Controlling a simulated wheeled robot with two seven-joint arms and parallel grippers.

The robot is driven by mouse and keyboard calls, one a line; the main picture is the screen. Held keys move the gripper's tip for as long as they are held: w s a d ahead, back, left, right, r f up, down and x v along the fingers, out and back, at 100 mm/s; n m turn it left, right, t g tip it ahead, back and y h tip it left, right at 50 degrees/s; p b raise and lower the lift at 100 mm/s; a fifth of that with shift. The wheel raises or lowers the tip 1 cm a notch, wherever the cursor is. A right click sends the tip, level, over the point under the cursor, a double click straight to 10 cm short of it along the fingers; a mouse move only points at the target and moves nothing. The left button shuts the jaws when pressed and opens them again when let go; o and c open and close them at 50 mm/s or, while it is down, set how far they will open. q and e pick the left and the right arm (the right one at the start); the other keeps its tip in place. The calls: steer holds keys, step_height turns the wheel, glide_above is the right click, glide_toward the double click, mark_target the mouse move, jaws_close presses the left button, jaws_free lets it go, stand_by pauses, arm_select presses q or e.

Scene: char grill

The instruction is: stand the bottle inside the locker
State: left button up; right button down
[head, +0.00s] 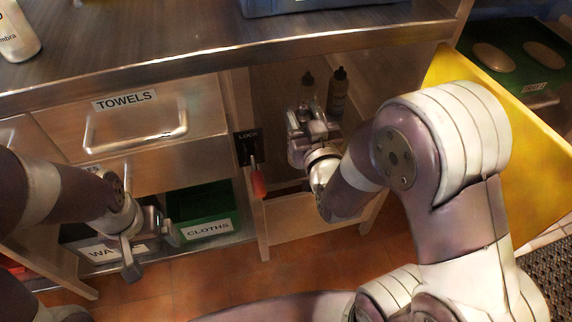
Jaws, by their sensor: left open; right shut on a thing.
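The open locker (285,212) is the compartment under the counter, with its yellow door (520,150) swung out to the right. Two dark bottles show upright inside it. One bottle (307,88) is directly beyond my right gripper (308,122), which is shut and appears to hold it; its lower part is hidden by the fingers. The other bottle (338,92) is just to the right, its base hidden by my arm. Whether the bottles touch the locker floor cannot be seen. My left gripper (150,248) is open and empty in front of the bins at lower left.
A red tag (258,182) hangs at the lock plate (247,146) on the locker's left post. The towels drawer (150,112) and green cloths bin (200,212) are left of it. A white bottle (16,38) stands on the metal counter (130,40).

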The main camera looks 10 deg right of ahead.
steer(key=shift+w+f+b, duration=0.15)
steer(key=shift+f+b, duration=0.3)
steer(key=shift+f, duration=0.2)
steer(key=w+f+b, duration=0.8)
steer(key=w+f, duration=0.3)
steer(key=shift+w+d+b, duration=0.2)
steer(key=shift+d+b, duration=0.1)
steer(key=c, duration=0.6)
jaws_free()
arm_select(q)
step_height(320, 180, down, 11)
steer(key=shift+w+r, duration=0.15)
steer(key=shift+w, duration=0.2)
arm_select(e)
steer(key=shift+r, duration=0.1)
